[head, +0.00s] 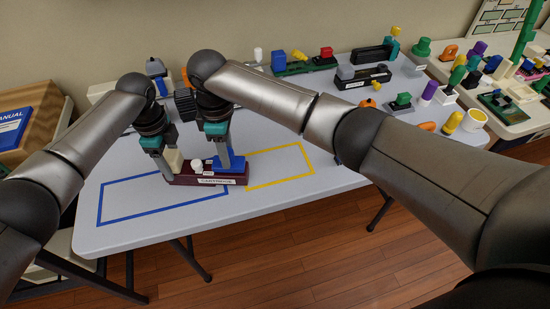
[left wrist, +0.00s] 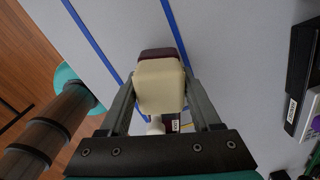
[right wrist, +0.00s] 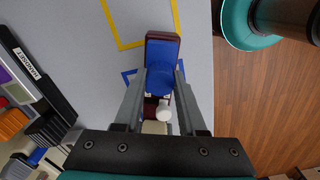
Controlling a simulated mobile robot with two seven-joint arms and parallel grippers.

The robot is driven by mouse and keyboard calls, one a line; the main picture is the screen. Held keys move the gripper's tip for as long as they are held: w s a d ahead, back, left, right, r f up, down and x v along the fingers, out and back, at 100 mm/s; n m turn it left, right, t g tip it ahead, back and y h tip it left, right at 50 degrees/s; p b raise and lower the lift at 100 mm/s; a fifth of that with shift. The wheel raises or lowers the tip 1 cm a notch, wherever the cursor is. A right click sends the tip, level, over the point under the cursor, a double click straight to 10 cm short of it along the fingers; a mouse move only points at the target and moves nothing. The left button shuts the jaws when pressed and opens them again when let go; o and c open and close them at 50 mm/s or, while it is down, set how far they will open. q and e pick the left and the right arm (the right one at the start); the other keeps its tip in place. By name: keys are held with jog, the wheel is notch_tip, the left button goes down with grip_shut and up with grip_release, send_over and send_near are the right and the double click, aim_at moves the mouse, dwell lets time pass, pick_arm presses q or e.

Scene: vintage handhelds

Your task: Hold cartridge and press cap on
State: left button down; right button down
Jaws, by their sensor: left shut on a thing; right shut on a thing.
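A dark red labelled holder (head: 210,181) lies on the table between the blue and yellow outlines. My left gripper (head: 167,168) is shut on a cream block (left wrist: 159,84) at the holder's left end. My right gripper (head: 224,158) is shut on the round upper part of a blue piece (right wrist: 160,79) at the holder's right end. A white knob (head: 197,164) stands between them; it also shows in the right wrist view (right wrist: 164,112). The frames do not show whether the cream block and blue piece are fully seated. Which part is the cartridge or cap is unclear.
A blue outline (head: 150,217) lies at front left and a yellow outline (head: 291,180) to the right. Dark racks with coloured pieces stand at the back, including a black one (head: 362,78). Loose green (head: 401,101) and purple (head: 429,91) pieces stand right. The front strip is clear.

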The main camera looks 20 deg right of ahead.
pick_arm(q)
jog(key=shift+s+f, duration=0.2)
jog(key=shift+f, duration=0.05)
pick_arm(e)
jog(key=shift+f, duration=0.4)
jog(key=shift+c, duration=2)
grip_release()
jog(key=shift+r, duration=0.1)
notch_tip(320, 180, up, 12)
jog(key=shift+s, duration=0.1)
pick_arm(q)
jog(key=c, duration=0.5)
grip_release()
jog(key=shift+c, duration=0.2)
jog(key=o, duration=0.5)
jog(key=shift+w+r, duration=0.15)
jog(key=shift+w, duration=0.05)
